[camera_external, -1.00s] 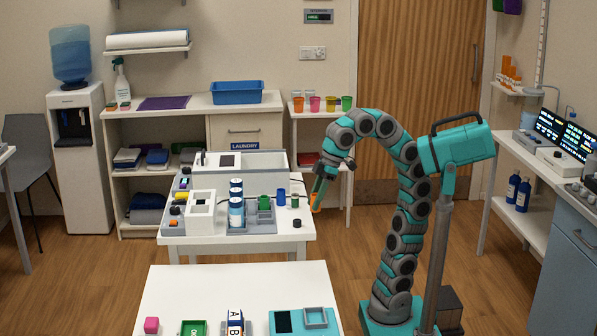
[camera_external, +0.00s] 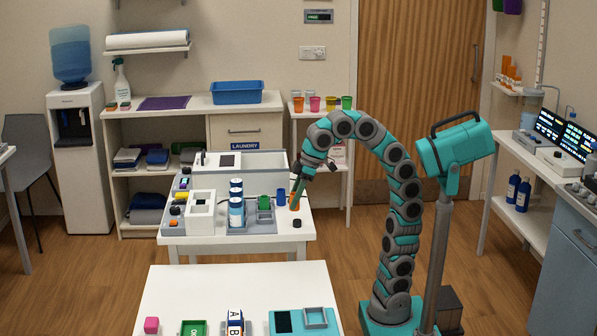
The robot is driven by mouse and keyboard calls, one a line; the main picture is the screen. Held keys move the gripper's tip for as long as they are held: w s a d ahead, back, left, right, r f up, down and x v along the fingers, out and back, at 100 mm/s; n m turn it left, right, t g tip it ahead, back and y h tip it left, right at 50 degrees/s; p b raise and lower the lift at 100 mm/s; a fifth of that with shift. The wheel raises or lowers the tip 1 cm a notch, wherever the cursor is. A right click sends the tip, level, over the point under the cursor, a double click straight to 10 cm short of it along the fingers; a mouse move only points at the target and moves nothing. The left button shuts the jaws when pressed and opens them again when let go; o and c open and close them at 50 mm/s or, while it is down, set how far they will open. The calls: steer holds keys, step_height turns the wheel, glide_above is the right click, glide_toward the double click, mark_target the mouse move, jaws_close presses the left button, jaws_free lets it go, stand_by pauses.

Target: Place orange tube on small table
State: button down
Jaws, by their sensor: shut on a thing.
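My gripper (camera_external: 296,197) is shut on the orange tube (camera_external: 294,203), of which only a small orange part shows between and below the fingers. It points down over the right side of the white equipment table (camera_external: 270,246). Whether the tube touches the tabletop is hard to tell. A white side table (camera_external: 318,114) with several coloured cups stands at the back beside the door. A white table (camera_external: 220,285) is in the foreground. I cannot tell which of these is called the small table.
A blue cup (camera_external: 281,198) stands just left of the gripper, with a green item (camera_external: 264,203) in a grey rack beyond it. White-and-blue bottles (camera_external: 236,212) stand further left. Open floor lies right of the table.

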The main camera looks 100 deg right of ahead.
steer(key=w, duration=0.3)
steer(key=shift+w+a+f, duration=0.15)
steer(key=shift+w+f, duration=0.1)
steer(key=shift+f, duration=1.75)
steer(key=shift+f, duration=0.1)
steer(key=c, duration=0.5)
jaws_free()
steer(key=shift+s+r, duration=0.15)
steer(key=shift+r, duration=0.5)
steer(key=v, duration=0.6)
steer(key=shift+s+r, duration=0.1)
steer(key=shift+r, duration=0.1)
